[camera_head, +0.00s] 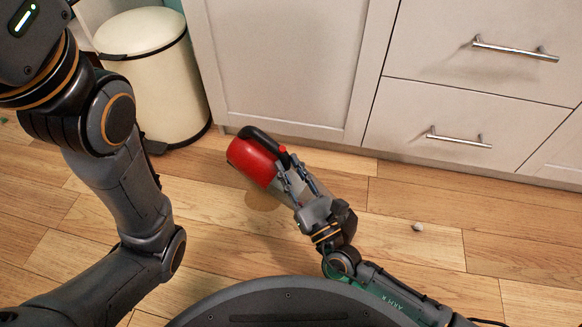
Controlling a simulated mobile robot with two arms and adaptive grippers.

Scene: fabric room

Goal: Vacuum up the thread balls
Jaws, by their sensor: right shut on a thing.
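A red handheld vacuum (252,162) with a black handle is in my right gripper (292,174), just above the wooden floor near the cabinet base. My right gripper is shut on it, and its fingers hide part of the vacuum's body. A small pale grey thread ball (418,227) lies on the floor to the right of the right gripper, apart from it. A small greenish bit (4,120) at the left edge may be another thread ball; it is too small to tell. My left arm reaches in from the left, but its gripper is out of view.
Pale cabinets (285,75) with drawers (470,125) stand along the back. A cream pedal bin (160,80) stands at the upper left behind my left arm. A tan round patch (262,202) shows on the floor beneath the vacuum. The floor at right is mostly clear.

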